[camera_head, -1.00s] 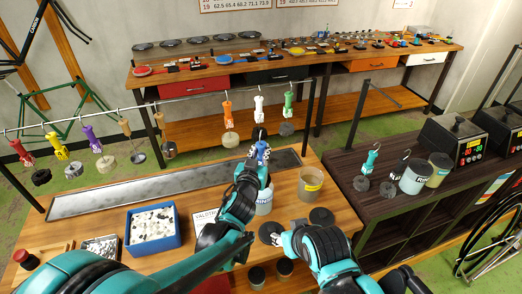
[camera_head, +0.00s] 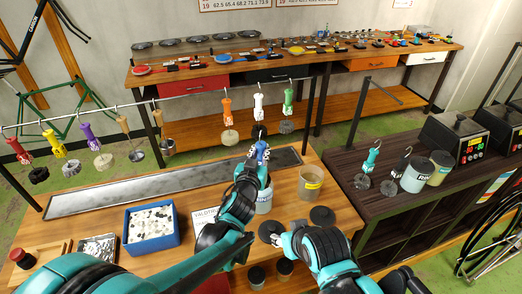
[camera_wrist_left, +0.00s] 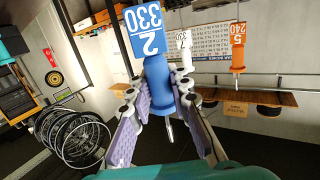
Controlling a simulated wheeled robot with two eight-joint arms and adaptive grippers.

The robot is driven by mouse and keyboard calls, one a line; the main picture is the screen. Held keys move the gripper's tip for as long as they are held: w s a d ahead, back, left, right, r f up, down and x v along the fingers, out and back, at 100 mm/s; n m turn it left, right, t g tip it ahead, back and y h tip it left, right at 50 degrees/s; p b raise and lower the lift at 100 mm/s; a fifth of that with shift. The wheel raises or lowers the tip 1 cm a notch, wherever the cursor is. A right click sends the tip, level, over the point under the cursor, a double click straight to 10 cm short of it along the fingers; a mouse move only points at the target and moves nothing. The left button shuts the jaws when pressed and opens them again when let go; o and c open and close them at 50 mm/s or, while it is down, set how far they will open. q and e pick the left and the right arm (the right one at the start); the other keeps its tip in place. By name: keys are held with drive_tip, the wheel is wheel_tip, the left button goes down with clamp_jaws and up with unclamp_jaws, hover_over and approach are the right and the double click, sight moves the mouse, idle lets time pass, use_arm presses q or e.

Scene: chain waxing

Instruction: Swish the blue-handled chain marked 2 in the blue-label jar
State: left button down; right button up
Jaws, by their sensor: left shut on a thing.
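My left gripper (camera_head: 260,160) is shut on the blue handle (camera_head: 262,150), above the jar at the middle of the near table. In the left wrist view the blue handle (camera_wrist_left: 157,82) stands between the fingers, with a blue tag marked 2 and 330 (camera_wrist_left: 146,32). A jar with a blue-lettered label (camera_head: 265,205) is directly below, partly hidden by my left arm. The chain under the handle is hidden, so I cannot tell how deep it is. My right gripper (camera_head: 279,239) is low by a dark disc; its fingers are too small to read.
A yellow-label jar (camera_head: 310,183) stands just right of the blue-lettered one. Dark discs (camera_head: 322,216) lie in front. A blue bin (camera_head: 152,228) of white pieces is left. Other coloured handles with chains hang from the rail (camera_head: 200,88). Two jars (camera_head: 416,175) stand on the dark right bench.

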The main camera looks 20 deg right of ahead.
use_arm(q)
drive_tip(key=shift+f+b, duration=4.95)
drive_tip(key=shift+f, duration=1)
drive_tip(key=shift+r, duration=0.15)
